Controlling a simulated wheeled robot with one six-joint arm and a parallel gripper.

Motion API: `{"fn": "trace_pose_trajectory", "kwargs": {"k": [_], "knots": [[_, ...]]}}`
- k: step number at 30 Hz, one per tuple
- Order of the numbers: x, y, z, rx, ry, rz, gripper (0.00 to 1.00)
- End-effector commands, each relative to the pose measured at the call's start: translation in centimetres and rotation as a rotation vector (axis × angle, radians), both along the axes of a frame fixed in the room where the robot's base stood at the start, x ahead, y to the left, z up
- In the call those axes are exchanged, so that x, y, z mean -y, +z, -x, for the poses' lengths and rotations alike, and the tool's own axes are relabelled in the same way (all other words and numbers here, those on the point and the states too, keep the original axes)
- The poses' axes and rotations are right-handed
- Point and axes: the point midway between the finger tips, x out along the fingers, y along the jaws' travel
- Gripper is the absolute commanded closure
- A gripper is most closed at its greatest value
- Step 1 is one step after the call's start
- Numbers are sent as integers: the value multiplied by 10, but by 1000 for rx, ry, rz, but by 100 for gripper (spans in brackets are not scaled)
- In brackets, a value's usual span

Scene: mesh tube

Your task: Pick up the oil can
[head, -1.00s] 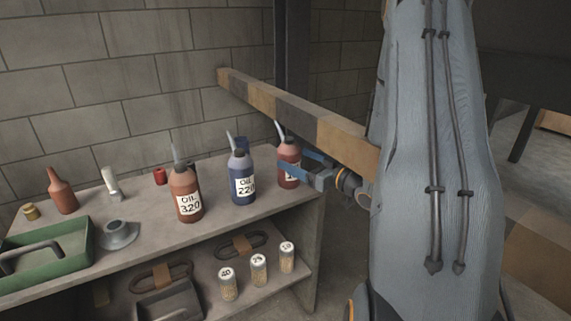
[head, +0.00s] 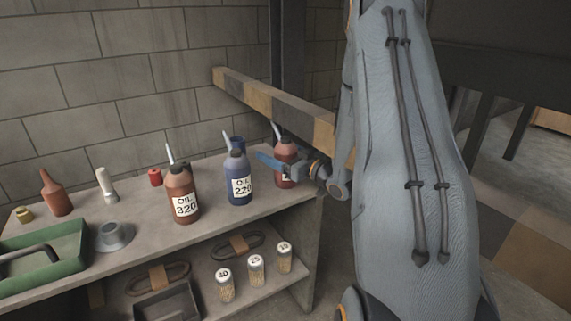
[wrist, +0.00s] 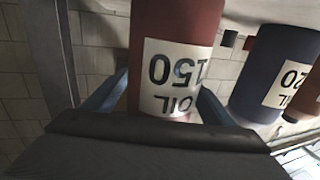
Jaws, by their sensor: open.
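Several oil cans with pale spouts stand upright on the top shelf. The rightmost is a red can (head: 286,150), partly hidden by my gripper (head: 264,161) in the head view. In the wrist view the red can (wrist: 178,28) stands upside down in the picture, with a label reading OIL 150. My gripper (wrist: 160,102) is open, with one blue finger on each side of that can; contact cannot be told. A blue can labelled OIL 220 (head: 237,168) stands just left of it and also shows in the wrist view (wrist: 268,75). A brown-red can labelled OIL 320 (head: 180,180) stands further left.
A striped beam (head: 275,108) runs behind and above the right end of the shelf. A green tray (head: 75,237), a grey funnel (head: 113,236) and a red bottle (head: 55,190) are at the left. Jars (head: 255,270) stand on the lower shelf.

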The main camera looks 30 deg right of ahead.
Motion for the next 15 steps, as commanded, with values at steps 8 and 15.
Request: {"fn": "trace_pose_trajectory", "kwargs": {"k": [8, 15], "knots": [[-1, 0, 0, 0, 1, 0, 53], [-1, 1, 0, 2, 1, 1, 71]]}}
